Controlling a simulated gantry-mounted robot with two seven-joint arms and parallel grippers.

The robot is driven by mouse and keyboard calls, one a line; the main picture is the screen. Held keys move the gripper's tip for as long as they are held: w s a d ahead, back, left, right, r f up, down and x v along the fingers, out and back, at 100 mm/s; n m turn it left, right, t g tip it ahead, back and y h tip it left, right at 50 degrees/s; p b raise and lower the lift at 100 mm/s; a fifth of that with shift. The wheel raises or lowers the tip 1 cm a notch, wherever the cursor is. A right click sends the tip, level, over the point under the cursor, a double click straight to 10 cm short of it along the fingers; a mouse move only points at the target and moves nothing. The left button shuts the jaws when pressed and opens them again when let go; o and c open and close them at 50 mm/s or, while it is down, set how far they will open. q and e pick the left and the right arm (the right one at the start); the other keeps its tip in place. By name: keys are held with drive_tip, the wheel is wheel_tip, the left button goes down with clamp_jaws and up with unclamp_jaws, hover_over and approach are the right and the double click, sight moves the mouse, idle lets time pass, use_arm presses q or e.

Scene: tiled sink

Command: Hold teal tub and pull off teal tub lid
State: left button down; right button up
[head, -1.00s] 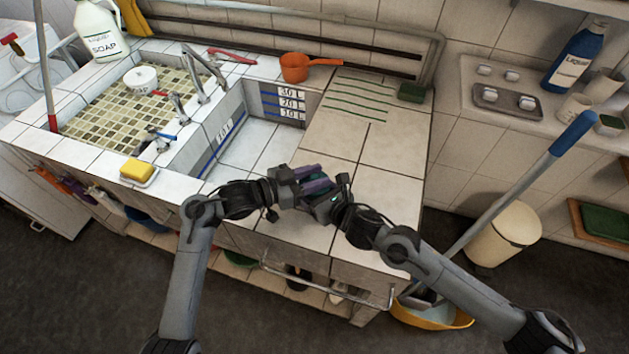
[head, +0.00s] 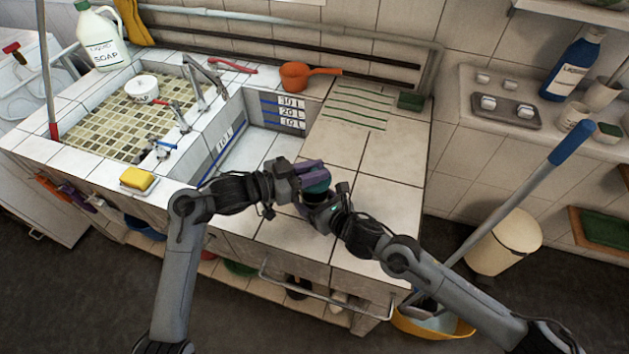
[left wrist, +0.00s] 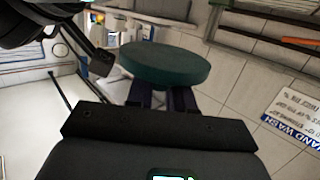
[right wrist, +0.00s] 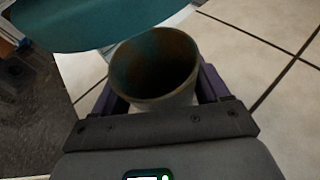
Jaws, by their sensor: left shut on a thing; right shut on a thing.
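The teal tub lid (left wrist: 165,65) is a flat round disc gripped at its near edge by my left gripper (left wrist: 165,98), which is shut on it. The teal tub (right wrist: 155,68) is held between the fingers of my right gripper (right wrist: 160,92), shut on its sides. Its round mouth is uncovered and its inside looks brownish and empty. The lid also shows in the right wrist view (right wrist: 90,22), clear of most of the mouth, on the upper left. In the head view my left gripper (head: 312,172) is just above my right gripper (head: 322,207), mostly hiding the tub.
Both grippers are over the white tiled counter (head: 290,235). A sink basin (head: 265,150) lies behind to the left, with a yellow sponge (head: 137,178) at the front edge. An orange dipper (head: 296,75) stands at the back. A blue-handled mop (head: 510,200) leans at the right.

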use_arm(q)
drive_tip(key=shift+r, duration=2.15)
use_arm(e)
drive_tip(key=o, duration=1.1)
drive_tip(key=shift+o, duration=0.2)
